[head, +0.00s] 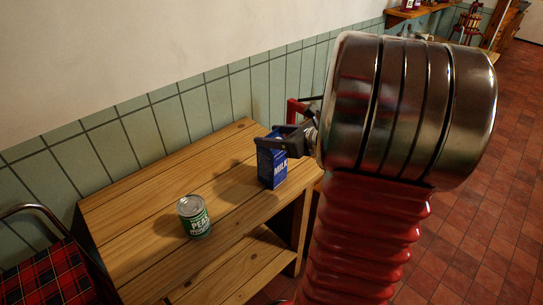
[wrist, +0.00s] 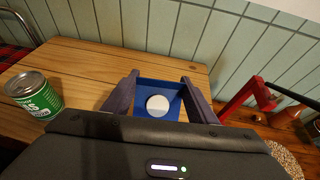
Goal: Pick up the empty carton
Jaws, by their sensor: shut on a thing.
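The blue milk carton (head: 270,168) is upright at the right end of the pine shelf unit's top (head: 150,215), with "MILK" on its side. My gripper (head: 283,138) is shut on the upper part of the carton. In the wrist view, the gripper's two fingers (wrist: 158,97) are on either side of the carton (wrist: 173,86), whose blue face with a white round spot shows between them. I cannot tell whether its base touches the wood.
A green and silver can of peas (head: 194,217) stands left of the carton, also in the wrist view (wrist: 34,94). A tartan chair (head: 45,275) is at the far left. A tiled wall (head: 160,130) runs behind. A red-framed object (wrist: 250,97) is right of the gripper.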

